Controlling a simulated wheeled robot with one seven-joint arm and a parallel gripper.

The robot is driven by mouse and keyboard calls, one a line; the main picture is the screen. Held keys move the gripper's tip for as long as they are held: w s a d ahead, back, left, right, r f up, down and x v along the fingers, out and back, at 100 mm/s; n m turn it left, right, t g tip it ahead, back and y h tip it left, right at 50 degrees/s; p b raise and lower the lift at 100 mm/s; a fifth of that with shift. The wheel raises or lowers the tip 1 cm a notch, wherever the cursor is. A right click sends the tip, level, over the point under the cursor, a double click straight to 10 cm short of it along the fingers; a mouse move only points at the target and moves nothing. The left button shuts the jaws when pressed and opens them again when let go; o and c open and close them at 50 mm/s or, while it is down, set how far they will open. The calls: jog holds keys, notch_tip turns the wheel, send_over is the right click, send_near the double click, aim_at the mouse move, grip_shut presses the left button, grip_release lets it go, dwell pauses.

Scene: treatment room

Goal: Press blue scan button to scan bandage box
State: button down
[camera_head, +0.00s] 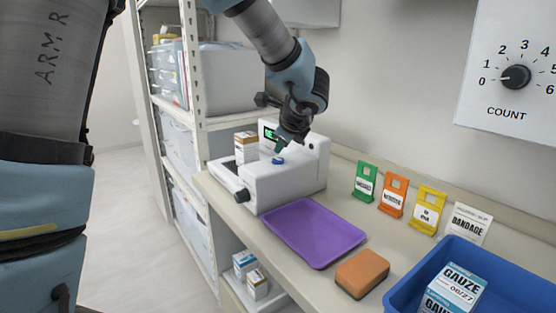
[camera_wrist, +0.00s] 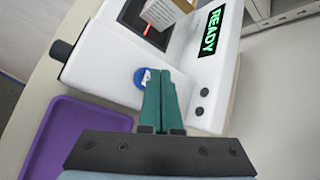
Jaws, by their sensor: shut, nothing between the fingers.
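The white scanner (camera_head: 290,180) stands on the counter, and its green display (camera_wrist: 212,31) reads READY in the wrist view. The blue scan button (camera_head: 278,160) is on its top face; it also shows in the wrist view (camera_wrist: 141,78), partly covered by my fingers. The box (camera_head: 246,148), white and brown, stands on the scanner's dark window, with a red light by its base in the wrist view (camera_wrist: 166,12). My gripper (camera_head: 281,149) is shut and empty, fingers pointing down right at the button. I cannot tell whether the fingertips touch it.
A purple tray (camera_head: 314,232) lies in front of the scanner, with an orange sponge (camera_head: 362,273) beside it. Green, orange and yellow tags (camera_head: 427,210) and a bandage card (camera_head: 467,224) stand along the wall. A blue bin (camera_head: 515,268) holds gauze boxes. Shelves stand behind at left.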

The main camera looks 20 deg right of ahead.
aim_at(280, 160)
jog(key=shift+f, duration=0.2)
jog(key=shift+f+b, duration=0.25)
jog(key=shift+b, duration=0.35)
jog(key=shift+f+b, duration=0.4)
dwell(0.5)
jog(key=shift+r, duration=0.15)
dwell(0.3)
jog(key=shift+r+p, duration=0.6)
jog(key=shift+r, duration=0.1)
jog(key=shift+r+p, duration=1.95)
jog(key=shift+r, duration=0.6)
